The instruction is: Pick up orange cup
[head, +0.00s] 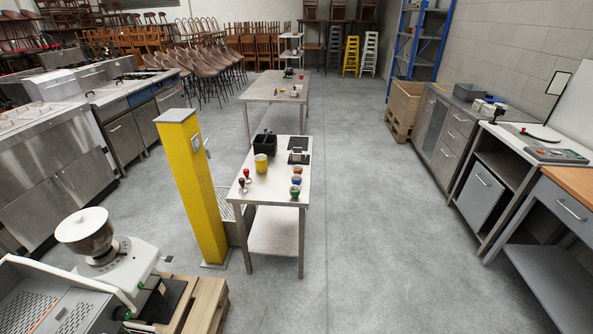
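Several small coloured cups stand in a row along the right edge of a narrow white-topped table, in the middle of the head view. The far one looks orange-red (297,170), the middle one (296,180) looks blue with some orange, and the near one (295,191) is green. They are too small to tell for sure which is the orange cup. Neither of my grippers is in view.
The table (270,187) also holds a yellow container (261,163), a black bin (264,145) and red-topped tools (247,174). A yellow post (192,185) stands close at its left. Grey floor (375,240) is clear to its right, up to steel counters.

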